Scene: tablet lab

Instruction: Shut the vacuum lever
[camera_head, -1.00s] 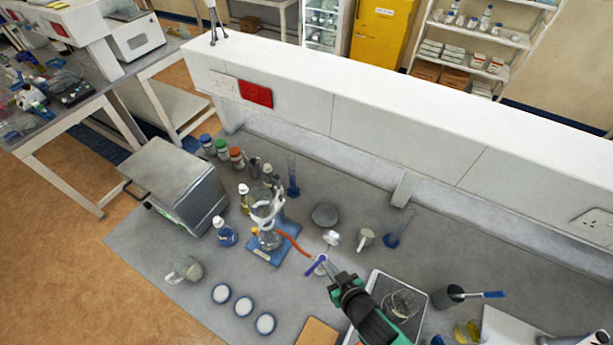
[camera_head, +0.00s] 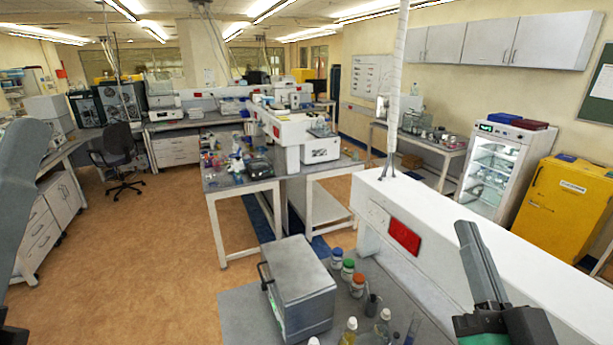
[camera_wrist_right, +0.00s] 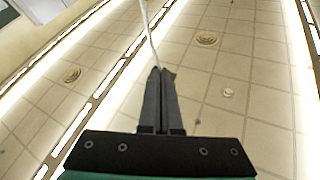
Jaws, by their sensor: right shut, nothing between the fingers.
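The vacuum lever is not in view in either frame. My right gripper (camera_head: 467,228) is raised at the lower right of the head view, fingers pointing up, in front of the white bench shelf. In the right wrist view my right gripper (camera_wrist_right: 160,72) has its two dark fingers together with nothing between them, against the tiled ceiling. A grey part of my left arm fills the left edge of the head view; its gripper is not seen.
A grey box-shaped device (camera_head: 300,285) stands on the near bench beside several capped bottles (camera_head: 348,268). The white shelf (camera_head: 440,235) carries a red panel (camera_head: 404,236). Behind stand a yellow cabinet (camera_head: 560,210) and a glass-door fridge (camera_head: 495,175). Open floor (camera_head: 130,240) lies left.

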